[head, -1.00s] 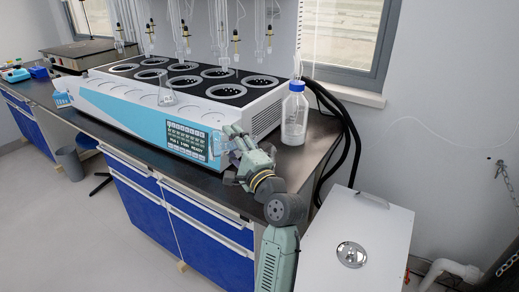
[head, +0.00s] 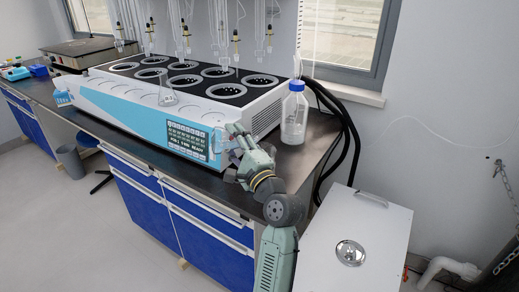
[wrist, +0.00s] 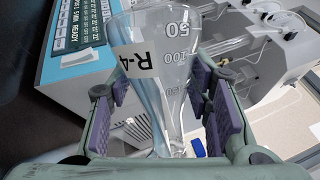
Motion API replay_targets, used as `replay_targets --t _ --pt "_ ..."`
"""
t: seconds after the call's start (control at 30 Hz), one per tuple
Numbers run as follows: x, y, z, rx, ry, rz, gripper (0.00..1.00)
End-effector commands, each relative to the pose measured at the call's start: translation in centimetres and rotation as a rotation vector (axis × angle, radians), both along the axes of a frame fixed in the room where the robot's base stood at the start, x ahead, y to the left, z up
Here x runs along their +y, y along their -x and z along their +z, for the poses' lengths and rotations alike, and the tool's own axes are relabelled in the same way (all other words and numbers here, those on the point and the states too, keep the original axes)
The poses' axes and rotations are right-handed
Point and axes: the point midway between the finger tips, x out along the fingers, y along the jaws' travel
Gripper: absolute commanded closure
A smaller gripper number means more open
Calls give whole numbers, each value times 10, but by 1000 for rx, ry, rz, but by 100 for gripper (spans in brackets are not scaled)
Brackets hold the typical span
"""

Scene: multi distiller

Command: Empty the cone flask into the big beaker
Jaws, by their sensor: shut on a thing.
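The cone flask (wrist: 165,62) fills the middle of the wrist view. It is clear glass with a label "R-4" and volume marks, wide towards the top of the picture and narrow towards the bottom. My gripper (wrist: 172,118) is shut on it, with purple pads on either side of its narrower part. In the head view my gripper (head: 238,140) is by the right end of the distiller's front, and the held flask (head: 218,141) shows faintly before the panel. I cannot tell how much liquid it holds. No big beaker can be made out.
The blue and white distiller (head: 150,110) stands on the dark bench (head: 290,165). A blue-capped bottle (head: 294,115) stands right of my gripper, with black hoses behind. A white box (head: 350,225) is at lower right.

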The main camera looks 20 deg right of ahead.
Motion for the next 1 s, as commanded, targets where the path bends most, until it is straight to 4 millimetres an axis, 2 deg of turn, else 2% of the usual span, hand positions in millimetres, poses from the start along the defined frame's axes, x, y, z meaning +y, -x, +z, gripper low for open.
replay_targets --t 1.0 --pt "-1 0 3 -1 -49 1 100"
